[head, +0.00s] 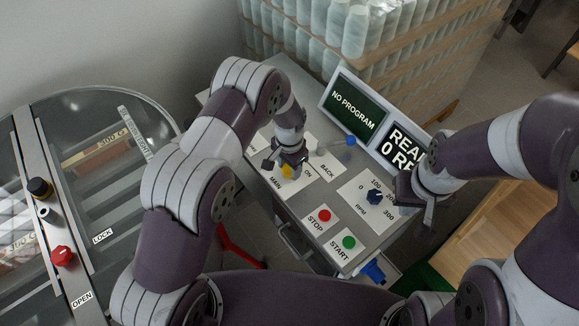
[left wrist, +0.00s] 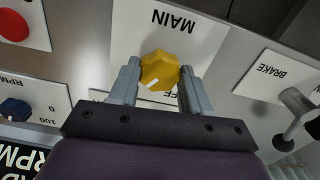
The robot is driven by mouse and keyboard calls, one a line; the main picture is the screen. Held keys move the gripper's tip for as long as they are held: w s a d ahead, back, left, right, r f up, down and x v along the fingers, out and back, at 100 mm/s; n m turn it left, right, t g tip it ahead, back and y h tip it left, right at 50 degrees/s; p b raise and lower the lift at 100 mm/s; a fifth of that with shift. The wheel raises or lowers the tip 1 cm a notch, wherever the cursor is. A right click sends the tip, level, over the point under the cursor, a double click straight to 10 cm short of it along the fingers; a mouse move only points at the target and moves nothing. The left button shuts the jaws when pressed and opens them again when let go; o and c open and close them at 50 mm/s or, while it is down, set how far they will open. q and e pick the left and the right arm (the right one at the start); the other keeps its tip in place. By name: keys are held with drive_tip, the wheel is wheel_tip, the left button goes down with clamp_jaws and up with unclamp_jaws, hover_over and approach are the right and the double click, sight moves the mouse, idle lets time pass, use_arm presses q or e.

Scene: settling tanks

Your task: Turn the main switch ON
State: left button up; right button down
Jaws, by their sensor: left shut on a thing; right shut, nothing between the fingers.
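The main switch is a yellow knob (head: 287,171) on a white plate marked MAIN, with ON printed beside it, on the grey control panel. In the left wrist view the knob (left wrist: 160,71) sits between the two grey fingers of my left gripper (left wrist: 158,88), which is shut on it. A white pointer line on the knob slants toward the lower left there. A label below the knob is partly hidden by the gripper. In the head view my left gripper (head: 286,163) covers part of the plate. My right gripper (head: 408,192) is shut and empty, near the RPM dial.
The panel has a red STOP button (head: 324,215), a green START button (head: 348,242), a blue RPM dial (head: 374,197) and a brake lever (left wrist: 298,103). Screens (head: 354,109) read NO PROGRAM and READY-like text, partly hidden. A round tank lid (head: 95,150) is at left.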

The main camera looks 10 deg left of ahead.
sight(289, 168)
use_arm(q)
drive_tip(key=shift+w+r, duration=0.1)
idle(0.5)
drive_tip(key=o, duration=1.1)
drive_tip(key=shift+c, duration=0.2)
drive_tip(key=shift+r, duration=0.25)
wheel_tip(289, 168, up, 12)
drive_tip(key=b, duration=0.3)
